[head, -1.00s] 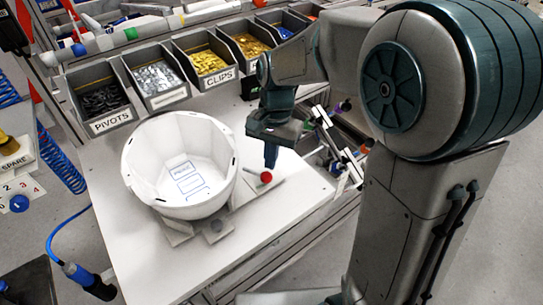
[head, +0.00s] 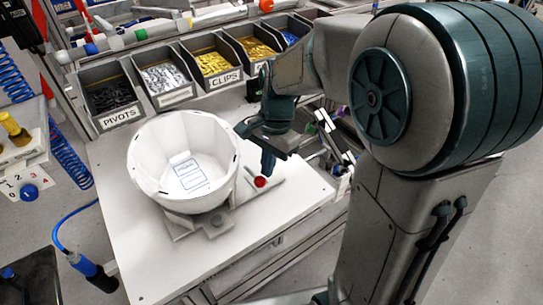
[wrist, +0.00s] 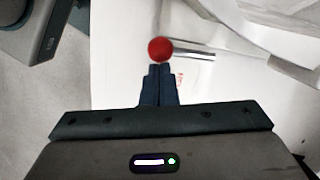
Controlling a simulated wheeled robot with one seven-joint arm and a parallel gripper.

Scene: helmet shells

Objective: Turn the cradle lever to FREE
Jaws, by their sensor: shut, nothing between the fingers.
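The cradle lever is a thin metal rod ending in a red ball knob (head: 260,182), to the right of the white helmet shell (head: 150,185). The shell sits open side up on the cradle (head: 190,229) on the white table. My gripper (head: 268,172) points down just behind the knob, its fingers together. In the wrist view the red knob (wrist: 160,49) is right at the closed fingertips (wrist: 158,68), and the metal rod (wrist: 193,53) runs right from it. I cannot tell whether the fingertips touch the knob. No FREE marking is readable.
Bins labelled PIVOTS (head: 118,114) and CLIPS (head: 226,78) line the table's back edge. A panel with a blue knob (head: 29,192) stands at the left. The white table top (head: 140,262) is clear in front and at the right corner.

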